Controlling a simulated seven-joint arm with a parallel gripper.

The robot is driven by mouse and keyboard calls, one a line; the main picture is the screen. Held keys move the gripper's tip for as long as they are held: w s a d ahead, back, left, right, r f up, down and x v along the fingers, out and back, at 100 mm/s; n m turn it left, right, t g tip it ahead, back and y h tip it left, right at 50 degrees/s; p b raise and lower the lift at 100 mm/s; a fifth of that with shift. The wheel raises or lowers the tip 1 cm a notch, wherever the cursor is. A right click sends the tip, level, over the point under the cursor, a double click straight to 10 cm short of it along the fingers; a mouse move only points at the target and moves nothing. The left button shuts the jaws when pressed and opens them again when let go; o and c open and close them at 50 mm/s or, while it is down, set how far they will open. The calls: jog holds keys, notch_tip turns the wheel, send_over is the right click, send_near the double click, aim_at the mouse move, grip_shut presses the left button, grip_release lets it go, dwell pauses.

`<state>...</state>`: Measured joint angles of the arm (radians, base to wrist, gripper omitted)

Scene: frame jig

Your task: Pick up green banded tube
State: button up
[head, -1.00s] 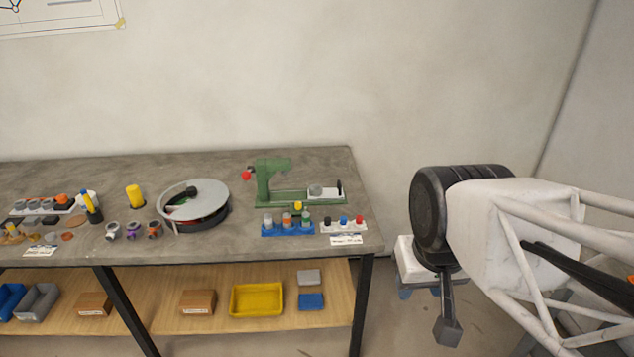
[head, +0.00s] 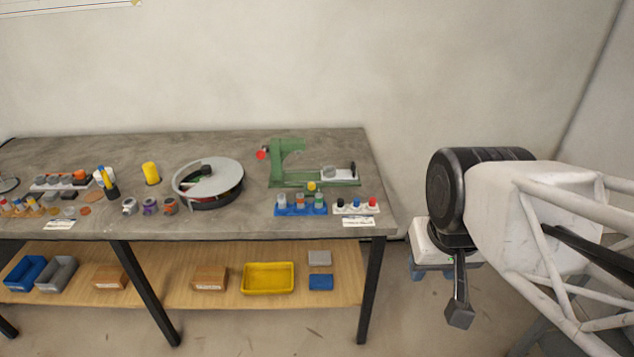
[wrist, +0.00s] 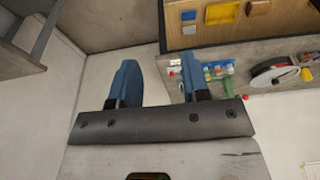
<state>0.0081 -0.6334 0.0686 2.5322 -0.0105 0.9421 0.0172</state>
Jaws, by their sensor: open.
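The green banded tube (head: 318,199) is a grey upright tube at the right end of the blue rack (head: 288,211) near the table's front right corner. An orange banded tube (head: 300,200) and another grey tube (head: 282,201) stand in the same rack. My gripper (wrist: 158,62) shows in the wrist view with its two blue fingers apart and nothing between them. It is well away from the rack, which shows small beyond the right finger. In the wrist view I cannot tell the green banded tube from its neighbours.
A white holder (head: 356,211) with black, blue and red-topped pieces sits right of the rack. A green press (head: 288,162) stands behind. A round grey turntable (head: 230,176) is to the left. A yellow tray (head: 268,279) lies on the lower shelf.

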jog(key=shift+o, duration=1.4)
jog(key=w+a+f+n+g, duration=0.1)
jog(key=w+a+n, duration=0.25)
jog(key=w, duration=1.05)
jog(key=w+a+f+n, duration=0.15)
jog(key=w+n, duration=0.25)
jog(key=w, duration=0.9)
jog(key=w+a+f+n, duration=0.2)
jog(key=w+a+f, duration=0.1)
jog(key=w+f, duration=0.2)
jog(key=w+a+f+n+g, duration=0.1)
jog(key=w+f, duration=0.4)
jog(key=w, duration=0.5)
jog(key=w+a+f+n, duration=0.3)
jog(key=w+a+f, duration=0.2)
jog(key=w, duration=0.2)
jog(key=shift+w+a+f+g, duration=0.2)
jog(key=shift+w+f+g, duration=0.1)
jog(key=shift+w+f, duration=0.1)
jog(key=shift+w+a+f, duration=0.15)
jog(key=shift+w+f, duration=0.05)
jog(key=shift+f, duration=0.1)
